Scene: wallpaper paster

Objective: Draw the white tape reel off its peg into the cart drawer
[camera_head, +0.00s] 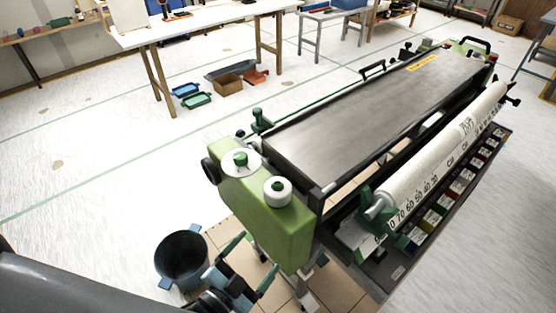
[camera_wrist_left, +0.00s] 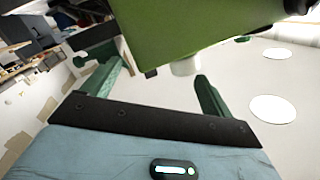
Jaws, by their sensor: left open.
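Two round white pieces sit on the green end housing (camera_head: 270,225) of the long machine: a flat white disc with a green knob (camera_head: 240,159) and a thicker white reel with a green centre (camera_head: 278,191). The thicker one looks like the tape reel. My left gripper (camera_head: 250,262) is open and empty, low beside the housing and below the reel. In the left wrist view the open fingers (camera_wrist_left: 160,85) point towards the green housing (camera_wrist_left: 185,35). A short white cylinder (camera_wrist_left: 186,67) shows under its edge; I cannot tell if it is the reel. No drawer is clearly identifiable. My right gripper is out of view.
A blue-grey bucket (camera_head: 182,260) stands on the floor left of my gripper. A printed paper roll (camera_head: 440,160) and a row of coloured bins (camera_head: 450,200) run along the machine's right side. The floor left of the machine is mostly clear.

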